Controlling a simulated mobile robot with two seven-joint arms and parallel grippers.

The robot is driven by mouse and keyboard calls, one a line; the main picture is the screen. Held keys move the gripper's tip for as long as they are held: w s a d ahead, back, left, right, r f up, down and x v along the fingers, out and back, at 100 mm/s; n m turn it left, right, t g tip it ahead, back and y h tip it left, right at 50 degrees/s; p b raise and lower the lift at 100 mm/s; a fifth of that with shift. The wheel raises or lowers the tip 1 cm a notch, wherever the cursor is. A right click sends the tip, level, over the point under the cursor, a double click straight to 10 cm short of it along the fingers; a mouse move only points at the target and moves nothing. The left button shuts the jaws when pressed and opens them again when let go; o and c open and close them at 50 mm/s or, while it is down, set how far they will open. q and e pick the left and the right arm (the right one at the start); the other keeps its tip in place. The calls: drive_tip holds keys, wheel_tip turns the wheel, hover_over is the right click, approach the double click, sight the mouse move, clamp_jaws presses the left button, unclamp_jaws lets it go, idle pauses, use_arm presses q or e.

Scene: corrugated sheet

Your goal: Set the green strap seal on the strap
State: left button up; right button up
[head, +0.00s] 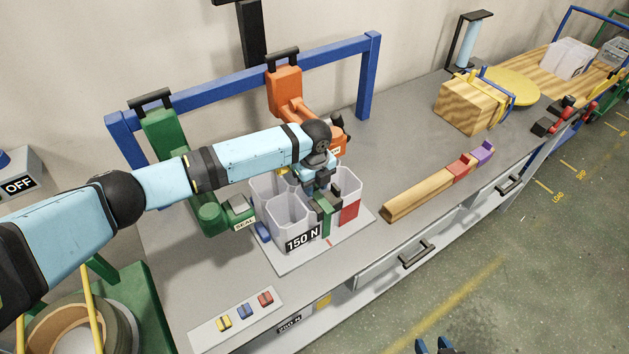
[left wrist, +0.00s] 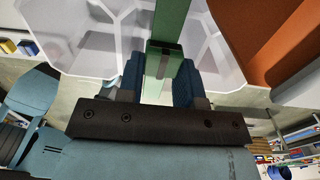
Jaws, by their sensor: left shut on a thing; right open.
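My left gripper (head: 324,197) is over the group of clear bins near the 150 N label. It is shut on a green piece, the green strap seal (head: 326,222), which also shows between the blue finger pads in the left wrist view (left wrist: 168,30). The seal's lower end is at the bins; I cannot tell whether it touches them. My right gripper (head: 433,345) shows only at the bottom edge, open and empty.
Green (head: 162,132) and orange (head: 287,88) tools hang on a blue frame (head: 220,88) behind the bins (head: 286,209). A card (head: 235,322) with yellow, blue and red seals lies in front.

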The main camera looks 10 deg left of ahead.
use_arm(q)
drive_tip(key=shift+p, duration=0.3)
idle(0.7)
drive_tip(key=o, duration=1.4)
